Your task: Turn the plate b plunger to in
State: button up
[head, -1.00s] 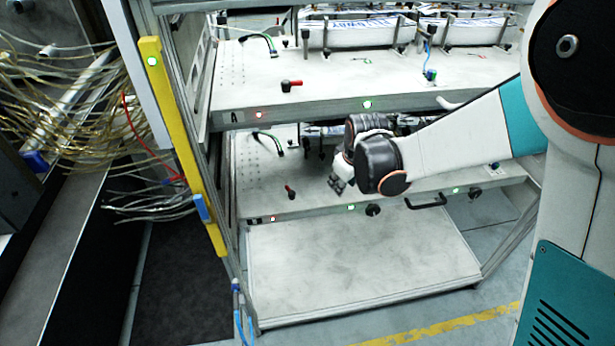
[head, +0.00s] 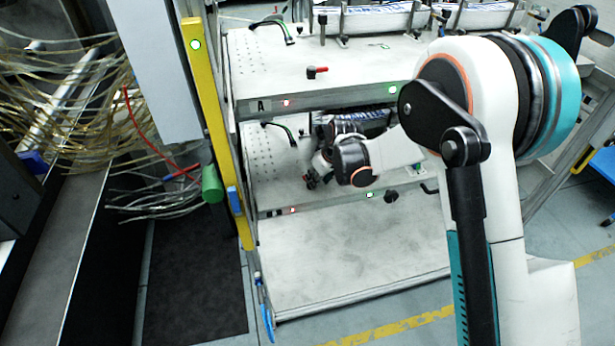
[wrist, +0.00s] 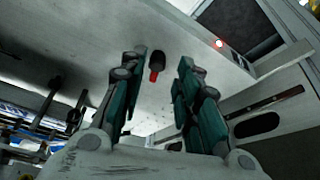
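The plate b plunger (wrist: 157,63), a black knob with a red end, shows in the wrist view between the two fingers, beyond their tips. It stands on the lower plate (head: 272,185), which I take to be plate b; its label is not readable. In the head view the plunger is mostly hidden at my gripper (head: 312,181), which reaches in over the lower plate near its front edge. In the wrist view my gripper (wrist: 153,85) is open, with teal-lined fingers apart on either side of the plunger. I see no contact.
The upper plate (head: 262,75), marked A, lies above my gripper and has its own red-handled plunger (head: 316,71). A yellow upright post (head: 207,120) stands at the left. A bare panel (head: 340,255) lies below. Wires hang at far left.

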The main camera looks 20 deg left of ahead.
jog(key=w+a, duration=0.1)
jog(key=a, duration=0.1)
jog(key=w+a+b, duration=0.1)
jog(key=w+a, duration=0.1)
jog(key=shift+w+f, duration=0.15)
jog(key=shift+f, duration=0.05)
jog(key=shift+b+x, duration=0.6)
jog(key=shift+x, duration=1.7)
grip_shut()
